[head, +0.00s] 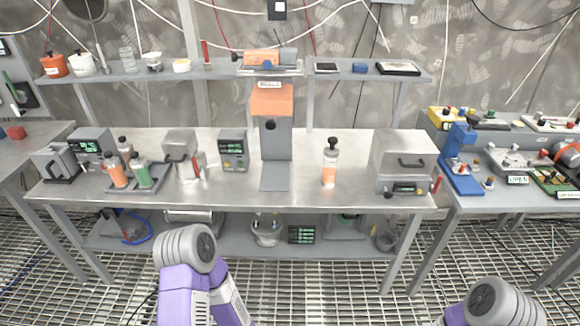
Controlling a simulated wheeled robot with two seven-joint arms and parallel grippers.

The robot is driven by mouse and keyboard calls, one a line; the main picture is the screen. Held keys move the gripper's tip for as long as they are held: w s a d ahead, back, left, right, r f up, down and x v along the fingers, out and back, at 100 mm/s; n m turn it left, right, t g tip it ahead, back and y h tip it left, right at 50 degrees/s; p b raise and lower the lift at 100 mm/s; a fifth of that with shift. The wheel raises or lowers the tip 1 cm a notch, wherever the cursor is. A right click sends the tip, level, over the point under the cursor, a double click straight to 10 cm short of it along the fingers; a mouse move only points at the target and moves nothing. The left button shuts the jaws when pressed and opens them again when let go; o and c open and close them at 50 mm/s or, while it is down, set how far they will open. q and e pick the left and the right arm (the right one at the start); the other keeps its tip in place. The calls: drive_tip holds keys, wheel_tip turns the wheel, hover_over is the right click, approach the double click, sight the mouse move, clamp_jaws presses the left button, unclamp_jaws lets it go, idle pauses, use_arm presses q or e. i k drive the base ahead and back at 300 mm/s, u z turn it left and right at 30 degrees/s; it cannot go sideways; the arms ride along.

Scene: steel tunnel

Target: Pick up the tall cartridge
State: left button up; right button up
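A tall clear cylinder with a black cap and orange contents (330,163) stands upright on the steel workbench (225,195), right of the grey tower. It looks like the tall cartridge, though I cannot be sure. Shorter capped bottles, with orange (114,172) and green (141,172) contents, stand in a dark rack at the bench's left. Only grey and purple links of my two arms show at the bottom edge, in front of the bench. Neither gripper is in view.
A grey tower with an orange block (271,100) stands mid-bench. A grey box with a handle (404,158) is right of the tall cylinder. A shelf (215,72) runs above the bench. Side tables hold more equipment. The bench front around the cylinder is clear.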

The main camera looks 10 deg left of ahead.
sight(330, 161)
drive_tip(key=u, duration=0.85)
drive_tip(key=i, duration=0.4)
